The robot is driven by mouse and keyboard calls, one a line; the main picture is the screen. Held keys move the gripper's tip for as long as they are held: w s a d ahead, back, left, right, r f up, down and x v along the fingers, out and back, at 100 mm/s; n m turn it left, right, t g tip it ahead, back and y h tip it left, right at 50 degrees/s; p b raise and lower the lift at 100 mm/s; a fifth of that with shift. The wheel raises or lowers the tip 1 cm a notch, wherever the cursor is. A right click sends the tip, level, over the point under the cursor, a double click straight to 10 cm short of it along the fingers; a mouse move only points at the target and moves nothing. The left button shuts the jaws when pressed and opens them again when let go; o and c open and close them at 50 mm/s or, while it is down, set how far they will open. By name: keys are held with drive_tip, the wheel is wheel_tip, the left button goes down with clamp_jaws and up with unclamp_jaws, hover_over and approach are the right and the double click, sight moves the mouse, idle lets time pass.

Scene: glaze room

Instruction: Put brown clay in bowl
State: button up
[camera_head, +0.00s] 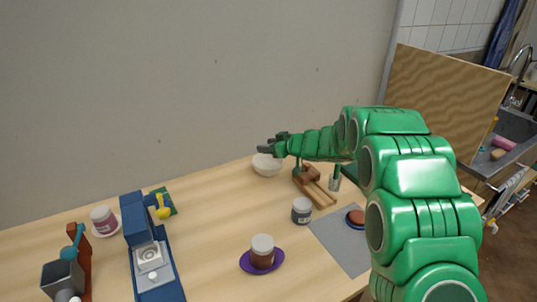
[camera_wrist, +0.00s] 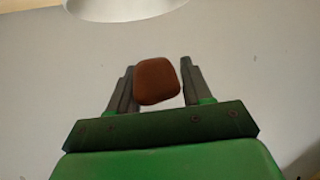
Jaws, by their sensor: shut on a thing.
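The brown clay (camera_wrist: 156,81) is a small rounded block held between the two dark fingers of my gripper (camera_wrist: 158,78) in the wrist view. In the head view my gripper (camera_head: 268,146) is at the back of the table, just above the white bowl (camera_head: 266,166). I cannot make out the clay in the head view. The bowl stands upright near the wall, and its inside is partly hidden. A white rounded edge, seemingly the bowl (camera_wrist: 120,9), shows at the top of the wrist view, apart from the clay.
A wooden stand (camera_head: 314,187) is right of the bowl. A grey jar (camera_head: 301,211), a brown jar (camera_head: 262,252) on a purple plate, and a brown disc (camera_head: 356,216) on a grey mat (camera_head: 338,238) are nearer. A blue machine (camera_head: 150,250) stands left. The table's middle is clear.

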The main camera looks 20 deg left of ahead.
drive_tip(key=shift+w+a+f, duration=0.1)
drive_tip(key=shift+w+f, duration=0.05)
drive_tip(key=shift+f, duration=0.8)
drive_tip(key=shift+w+f, duration=0.1)
drive_tip(key=shift+f, duration=0.85)
drive_tip(key=shift+f, duration=0.6)
drive_tip(key=o, duration=1.1)
drive_tip(key=shift+r, duration=0.25)
drive_tip(key=v, duration=1.2)
drive_tip(key=shift+r, duration=0.4)
